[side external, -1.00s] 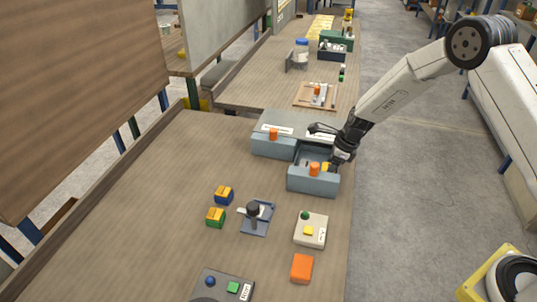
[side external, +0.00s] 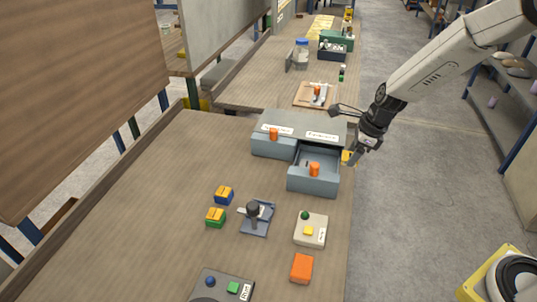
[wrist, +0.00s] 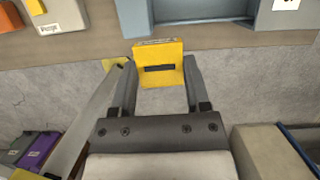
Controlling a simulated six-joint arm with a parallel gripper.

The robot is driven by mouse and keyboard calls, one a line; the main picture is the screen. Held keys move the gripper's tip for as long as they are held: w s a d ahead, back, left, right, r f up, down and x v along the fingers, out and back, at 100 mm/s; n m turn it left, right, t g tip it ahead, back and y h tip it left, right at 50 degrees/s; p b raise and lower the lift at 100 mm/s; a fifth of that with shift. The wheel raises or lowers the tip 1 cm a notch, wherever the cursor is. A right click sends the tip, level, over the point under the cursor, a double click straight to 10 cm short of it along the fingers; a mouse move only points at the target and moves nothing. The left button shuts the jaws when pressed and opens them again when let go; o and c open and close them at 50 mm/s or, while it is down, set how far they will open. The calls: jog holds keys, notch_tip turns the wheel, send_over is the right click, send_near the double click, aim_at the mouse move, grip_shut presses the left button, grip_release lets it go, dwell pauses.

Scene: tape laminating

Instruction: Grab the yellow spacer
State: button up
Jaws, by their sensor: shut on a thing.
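The yellow spacer (wrist: 158,64) is a small yellow block with a dark slot, held between the two fingers of my gripper (wrist: 160,78) in the wrist view. In the side view the spacer (side external: 347,158) shows partly behind my gripper (side external: 352,157), just off the right side of the open drawer (side external: 314,185). My gripper is shut on it, and it is clear of the drawer and near the table's right edge.
The grey drawer unit (side external: 272,146) has orange knobs and its right drawer is pulled out. A white box with green and yellow buttons (side external: 311,230), an orange block (side external: 302,268) and a small fixture (side external: 257,218) stand nearer. The left table area is clear.

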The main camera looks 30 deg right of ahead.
jog(key=s+r, duration=0.3)
jog(key=s, duration=0.4)
jog(key=shift+a, duration=0.1)
